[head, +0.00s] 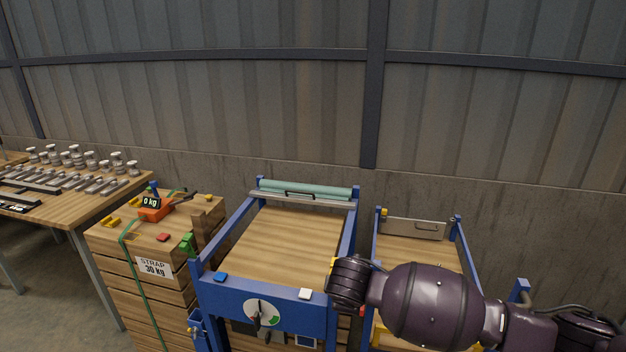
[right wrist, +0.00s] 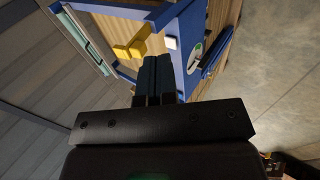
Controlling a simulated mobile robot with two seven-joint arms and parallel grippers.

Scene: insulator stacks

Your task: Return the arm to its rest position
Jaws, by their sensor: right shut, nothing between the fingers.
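My right arm (head: 430,302), dark purple, reaches in from the right edge of the head view. Its end is in front of the right post of a blue-framed wooden bench, and the fingers are hidden there. In the right wrist view my right gripper (right wrist: 155,80) has its two black fingers together with nothing between them. Beyond the fingertips are a yellow piece (right wrist: 133,45) and the blue frame (right wrist: 182,35). I cannot tell whether the fingers touch anything. My left gripper is not in view.
The blue-framed bench (head: 285,240) has a dial (head: 262,312) on its front and a teal roll (head: 305,189) at the back. A second bench (head: 415,250) stands right. A strapped crate (head: 140,290) stands left, beside a table (head: 65,210) of metal parts.

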